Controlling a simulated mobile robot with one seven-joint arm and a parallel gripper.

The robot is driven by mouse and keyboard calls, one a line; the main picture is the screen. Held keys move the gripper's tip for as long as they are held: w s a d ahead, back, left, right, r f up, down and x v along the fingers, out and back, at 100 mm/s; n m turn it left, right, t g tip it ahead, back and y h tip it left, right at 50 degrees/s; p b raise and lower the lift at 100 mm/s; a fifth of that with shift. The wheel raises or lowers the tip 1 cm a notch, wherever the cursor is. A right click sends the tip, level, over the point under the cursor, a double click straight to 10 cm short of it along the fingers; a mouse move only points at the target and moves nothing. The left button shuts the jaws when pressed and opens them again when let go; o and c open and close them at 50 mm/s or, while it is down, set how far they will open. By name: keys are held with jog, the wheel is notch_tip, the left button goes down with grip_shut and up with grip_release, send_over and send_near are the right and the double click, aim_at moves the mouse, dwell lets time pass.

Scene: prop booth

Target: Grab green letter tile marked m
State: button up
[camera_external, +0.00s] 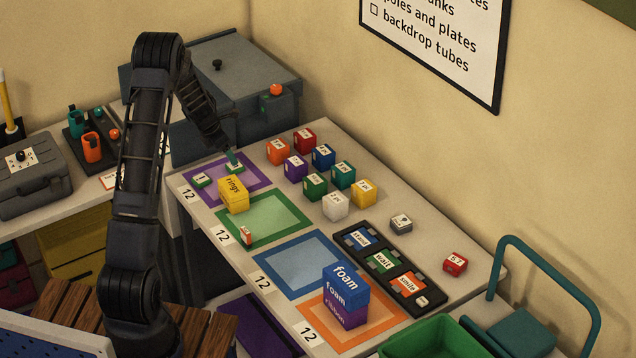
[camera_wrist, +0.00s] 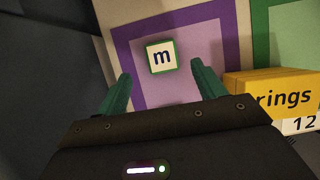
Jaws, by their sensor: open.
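The green letter tile marked m (camera_wrist: 162,56) lies on the purple-bordered mat (camera_wrist: 221,30), its white face with the dark letter turned up. In the wrist view it is just ahead of my gripper (camera_wrist: 161,70), centred between the two teal fingers. The fingers are spread and hold nothing. In the external view my gripper (camera_external: 232,158) is low over the back part of the purple mat (camera_external: 243,192), where the fingers partly hide what is below them. I cannot tell the exact height of the fingertips.
A yellow block marked rings (camera_external: 233,195) stands close to the right; it also shows in the wrist view (camera_wrist: 280,92). Several coloured blocks (camera_external: 315,186) stand behind to the right. A grey case (camera_external: 243,85) is at the back.

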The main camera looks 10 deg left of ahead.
aim_at(232, 166)
jog(key=x, duration=0.5)
jog(key=shift+s, duration=0.15)
jog(key=c, duration=1.1)
